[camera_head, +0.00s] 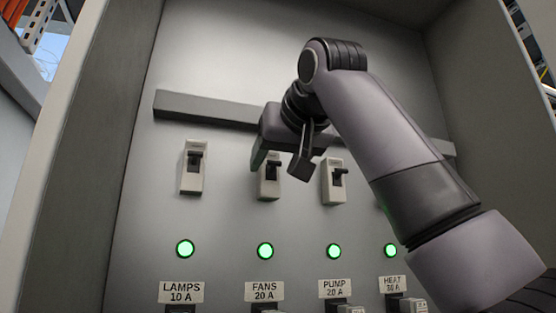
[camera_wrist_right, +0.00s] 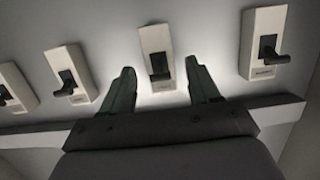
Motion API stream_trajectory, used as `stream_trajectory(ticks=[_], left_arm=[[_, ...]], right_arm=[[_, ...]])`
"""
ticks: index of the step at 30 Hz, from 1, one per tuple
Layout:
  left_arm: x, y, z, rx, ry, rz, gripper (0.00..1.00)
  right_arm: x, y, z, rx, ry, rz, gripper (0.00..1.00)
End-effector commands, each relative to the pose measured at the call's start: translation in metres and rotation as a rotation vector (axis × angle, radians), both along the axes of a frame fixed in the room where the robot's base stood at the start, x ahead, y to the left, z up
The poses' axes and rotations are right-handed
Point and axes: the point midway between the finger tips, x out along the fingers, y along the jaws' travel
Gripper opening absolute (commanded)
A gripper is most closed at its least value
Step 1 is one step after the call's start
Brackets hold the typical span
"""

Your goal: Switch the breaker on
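The breaker panel (camera_head: 225,215) carries a row of white breakers with dark levers. The FANS breaker (camera_head: 269,188) is partly behind my right gripper (camera_head: 278,168). In the right wrist view this breaker (camera_wrist_right: 155,40) lies between and beyond the two fingertips of the gripper (camera_wrist_right: 163,82). The fingers are apart, with nothing held between them. The LAMPS breaker (camera_head: 190,180) is to the left and the PUMP breaker (camera_head: 334,190) to the right. My arm hides the HEAT breaker in the head view; a breaker at the left edge shows in the wrist view (camera_wrist_right: 18,90). My left gripper is not in view.
A grey horizontal bar (camera_head: 205,107) runs above the breakers, close behind my right gripper. Green lamps are lit below the breakers, including the FANS lamp (camera_head: 265,251). Labels such as FANS 20 A (camera_head: 264,291) sit below them. Cabinet walls (camera_head: 90,150) stand at both sides.

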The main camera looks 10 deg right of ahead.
Motion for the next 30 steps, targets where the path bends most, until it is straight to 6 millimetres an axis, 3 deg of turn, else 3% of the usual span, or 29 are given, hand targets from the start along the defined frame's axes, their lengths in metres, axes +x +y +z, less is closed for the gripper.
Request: stream_trajectory(ticks=[10, 21, 30], left_arm=[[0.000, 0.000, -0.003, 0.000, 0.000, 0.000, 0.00], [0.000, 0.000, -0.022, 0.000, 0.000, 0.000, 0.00], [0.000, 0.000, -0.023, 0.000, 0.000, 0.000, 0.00]], right_arm=[[-0.005, -0.001, 0.000, 0.000, 0.000, -0.001, 0.60], [-0.058, -0.012, 0.012, 0.001, -0.003, 0.000, 0.60], [-0.069, -0.014, 0.016, 0.001, 0.001, 0.000, 0.60]])
